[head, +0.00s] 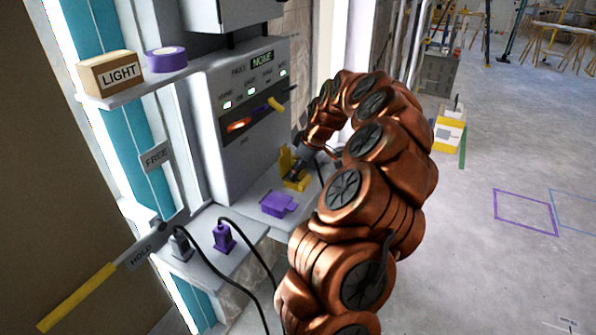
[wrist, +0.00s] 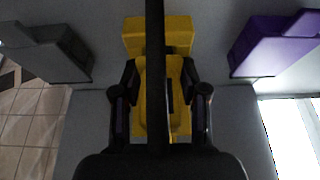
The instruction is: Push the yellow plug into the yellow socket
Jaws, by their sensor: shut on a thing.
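The yellow socket (head: 286,160) sits on the ledge below the panel, and its block is at the top middle of the wrist view (wrist: 134,38). My gripper (head: 299,172) is right at this socket, with its dark fingers on either side of yellow in the wrist view (wrist: 160,85). It is shut on the yellow plug (wrist: 150,105), which lines up with the socket block. A black cable runs down the middle of the wrist view and hides part of both. I cannot tell how far the plug is in, and the head view hardly shows it.
A purple socket (head: 278,204) is beside the yellow one; a grey socket (wrist: 45,50) is on the other side. A purple plug (head: 223,238) and a grey plug (head: 181,245) with cables stand on the left shelf. A yellow-handled lever (head: 78,298) sticks out lower left.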

